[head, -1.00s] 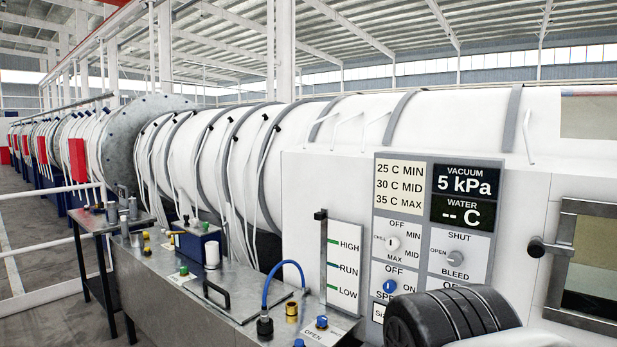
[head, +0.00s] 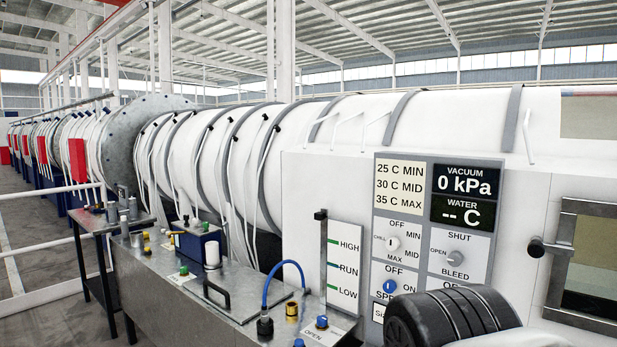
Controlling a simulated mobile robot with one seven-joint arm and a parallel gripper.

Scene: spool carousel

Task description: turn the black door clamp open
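The black door clamp (head: 537,247) is at the right of the head view. It is a dark round knob on a short bar, reaching across the left edge of the grey-framed door (head: 556,262). The door has a dark window and looks shut; its right part is cut off by the picture edge. A black ribbed part of my arm and a white part stand low in front of the panel. My gripper is not in view, and nothing is seen touching the clamp.
The control panel (head: 383,180) left of the door reads vacuum 0 kPa and water "-- C". Its lower part is hidden by my arm. A metal bench (head: 165,285) with a black handle, blue hose and small fittings stands at lower left. A level gauge (head: 344,269) is between them.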

